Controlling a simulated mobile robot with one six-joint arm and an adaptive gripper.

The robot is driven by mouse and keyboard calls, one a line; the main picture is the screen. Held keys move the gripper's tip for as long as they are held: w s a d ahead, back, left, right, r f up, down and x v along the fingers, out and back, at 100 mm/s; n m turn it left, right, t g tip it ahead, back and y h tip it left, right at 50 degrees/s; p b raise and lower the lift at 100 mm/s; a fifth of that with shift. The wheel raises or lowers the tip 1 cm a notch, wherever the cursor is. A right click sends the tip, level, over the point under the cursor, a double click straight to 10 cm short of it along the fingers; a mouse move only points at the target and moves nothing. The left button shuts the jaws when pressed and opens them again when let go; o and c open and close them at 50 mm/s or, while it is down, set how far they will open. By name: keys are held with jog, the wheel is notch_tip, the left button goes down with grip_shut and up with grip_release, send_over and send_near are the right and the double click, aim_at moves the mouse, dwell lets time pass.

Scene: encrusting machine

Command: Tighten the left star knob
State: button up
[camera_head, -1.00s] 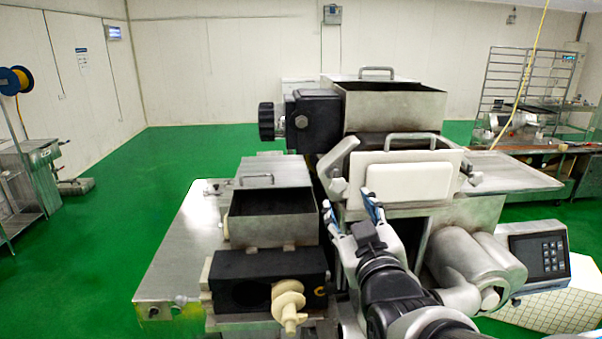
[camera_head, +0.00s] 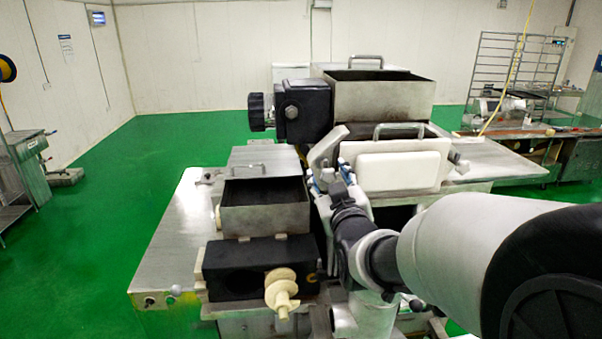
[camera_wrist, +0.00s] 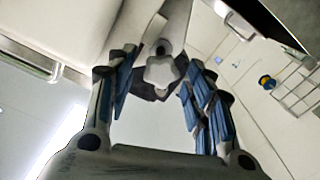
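The left star knob (camera_wrist: 160,72) is a pale grey, lobed knob at the upper middle of the wrist view, at the lower end of a metal bracket (camera_wrist: 163,25). My gripper (camera_wrist: 160,88) is open, with one blue-padded finger on each side of the knob and visible gaps between. I cannot tell how deep the knob sits between the fingertips. In the head view my gripper (camera_head: 335,178) is at the left side of the white front plate (camera_head: 400,171), just below the slanted bracket arm (camera_head: 327,146). There the gripper largely hides the left knob.
The right star knob (camera_head: 460,165) is at the plate's other side. A lower hopper (camera_head: 264,220) and a black block (camera_head: 240,258) with a cream auger piece (camera_head: 281,290) stand left of my gripper. A black side knob (camera_head: 257,111) is above. Green floor lies open at left.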

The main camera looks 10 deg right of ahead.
jog(key=c, duration=0.9)
jog(key=shift+f+m+b, duration=0.1)
jog(key=shift+m+b, duration=0.2)
jog(key=shift+b, duration=0.25)
jog(key=m+b, duration=0.2)
jog(key=b, duration=0.2)
jog(key=shift+f+m, duration=0.1)
jog(key=shift+m, duration=0.3)
jog(key=m+b, duration=0.4)
jog(key=b, duration=0.1)
jog(key=shift+d, duration=0.15)
jog(key=m+b, duration=0.4)
jog(key=m, duration=0.1)
jog(key=shift+d+m+b, duration=0.1)
jog(key=shift+m+b, duration=1.2)
jog(key=shift+m, duration=1)
jog(key=o, duration=1)
